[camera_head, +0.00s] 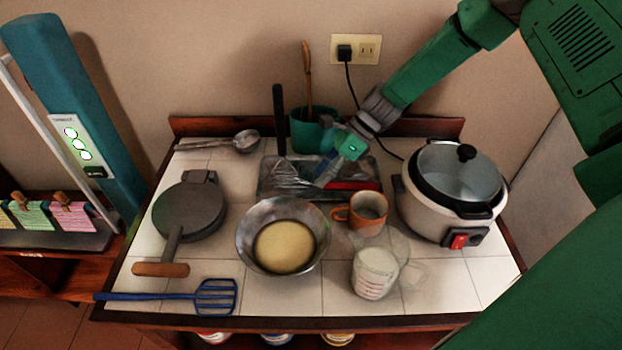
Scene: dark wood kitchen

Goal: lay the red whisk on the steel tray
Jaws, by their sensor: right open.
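The steel tray (268,187) lies at the back middle of the tiled counter, behind the bowl. A red piece (356,185), which looks like the red whisk's handle, shows at the tray's right front part. My right gripper (324,176) is open, low over the right part of the tray, just above and left of the red piece. I cannot tell whether they touch. My gripper hides part of the tray. My left gripper is not in view.
A steel bowl (247,235) of yellow batter and an orange mug (340,214) stand in front. A rice cooker (423,209) is right, a waffle iron (190,211) left. A green pot (299,137) with upright handles stands behind. A glass jug (372,277) and blue spatula (215,296) are near the front.

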